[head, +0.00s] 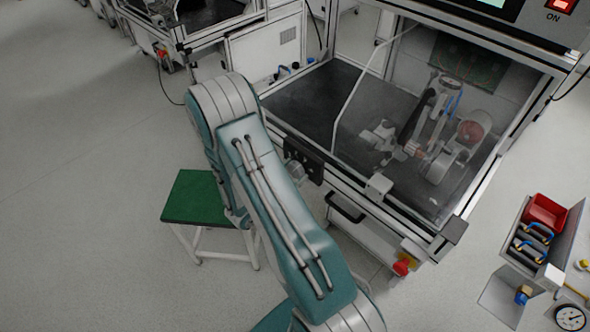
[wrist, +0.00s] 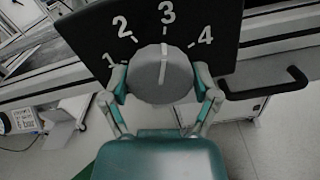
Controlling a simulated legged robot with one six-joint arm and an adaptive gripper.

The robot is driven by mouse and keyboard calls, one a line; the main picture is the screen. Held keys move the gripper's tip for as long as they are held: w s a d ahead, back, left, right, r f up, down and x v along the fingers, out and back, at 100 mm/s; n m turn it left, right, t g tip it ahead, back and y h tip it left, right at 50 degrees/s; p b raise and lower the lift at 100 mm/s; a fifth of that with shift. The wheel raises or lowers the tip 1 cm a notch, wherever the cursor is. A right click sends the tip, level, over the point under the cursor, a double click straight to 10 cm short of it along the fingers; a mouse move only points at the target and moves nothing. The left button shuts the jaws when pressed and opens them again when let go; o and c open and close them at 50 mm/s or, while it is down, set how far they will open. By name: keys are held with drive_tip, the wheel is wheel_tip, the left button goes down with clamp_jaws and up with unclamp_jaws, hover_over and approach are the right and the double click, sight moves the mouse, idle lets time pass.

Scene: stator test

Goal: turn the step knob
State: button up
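The step knob (wrist: 160,78) is a round grey dial on a black panel (wrist: 88,32) with white numbers 1 to 4. Its white pointer line points up at the 3 in the wrist view. My gripper (wrist: 161,82) has one finger on each side of the knob, and both fingertips appear to press against its rim. In the head view the black panel (head: 306,160) is on the front of the test bench, and my arm hides most of the gripper and knob.
The bench (head: 300,100) has a clear enclosure with a small robot arm (head: 430,120) inside. A drawer with a black handle (head: 345,208) is below the panel. A green-topped stool (head: 195,197) stands left of my arm. A red emergency button (head: 401,268) is at the lower right.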

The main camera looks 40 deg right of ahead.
idle(0.4)
drive_tip(key=n, duration=0.4)
drive_tip(key=shift+w+r, duration=0.1)
drive_tip(key=shift+w+n, duration=0.1)
drive_tip(key=shift+n, duration=2.1)
drive_tip(key=o, duration=0.9)
drive_tip(key=shift+o, duration=0.2)
